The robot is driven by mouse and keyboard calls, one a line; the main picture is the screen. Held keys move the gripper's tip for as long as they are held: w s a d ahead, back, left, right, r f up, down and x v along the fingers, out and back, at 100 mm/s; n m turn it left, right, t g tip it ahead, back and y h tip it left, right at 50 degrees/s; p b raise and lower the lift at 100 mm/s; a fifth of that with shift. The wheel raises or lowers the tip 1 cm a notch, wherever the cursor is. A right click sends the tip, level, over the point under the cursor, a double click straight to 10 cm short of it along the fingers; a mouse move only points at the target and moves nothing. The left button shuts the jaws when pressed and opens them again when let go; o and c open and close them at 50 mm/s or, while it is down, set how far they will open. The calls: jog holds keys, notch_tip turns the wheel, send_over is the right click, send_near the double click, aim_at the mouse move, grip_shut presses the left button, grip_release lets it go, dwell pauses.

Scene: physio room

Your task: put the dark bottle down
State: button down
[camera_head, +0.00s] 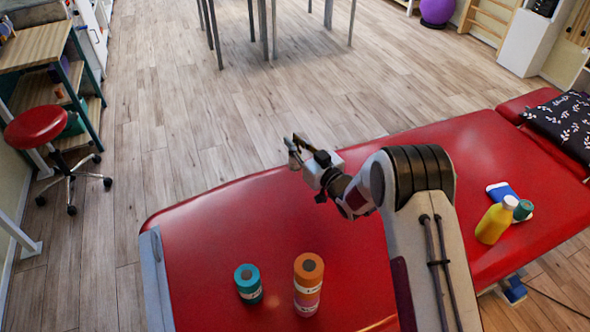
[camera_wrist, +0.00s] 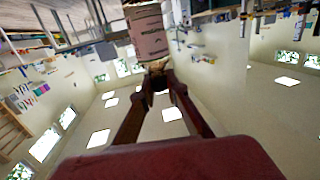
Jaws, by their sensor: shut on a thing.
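My gripper (camera_wrist: 158,82) is shut on the neck end of a bottle with a pale pinkish label (camera_wrist: 149,34) and dark print, seen in the wrist view. Its far end is cut off by the top of the picture, and little of its dark surface shows. In the head view my gripper (camera_head: 297,152) is held above the red treatment table (camera_head: 215,225), towards its far edge. There the held bottle is small and hard to make out.
A teal roll (camera_head: 248,283) and an orange stacked roll (camera_head: 308,284) stand at the table's near left. A yellow bottle (camera_head: 495,222), a teal roll (camera_head: 523,210) and a blue-white item (camera_head: 502,191) are at the right. A patterned pillow (camera_head: 565,122) lies beyond. The table's left part is bare.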

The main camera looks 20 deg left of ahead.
aim_at(298, 167)
jog(key=shift+f, duration=2.35)
jog(key=shift+f, duration=1.85)
jog(key=shift+f, duration=0.1)
jog(key=c, duration=2)
grip_release()
jog(key=shift+v, duration=6)
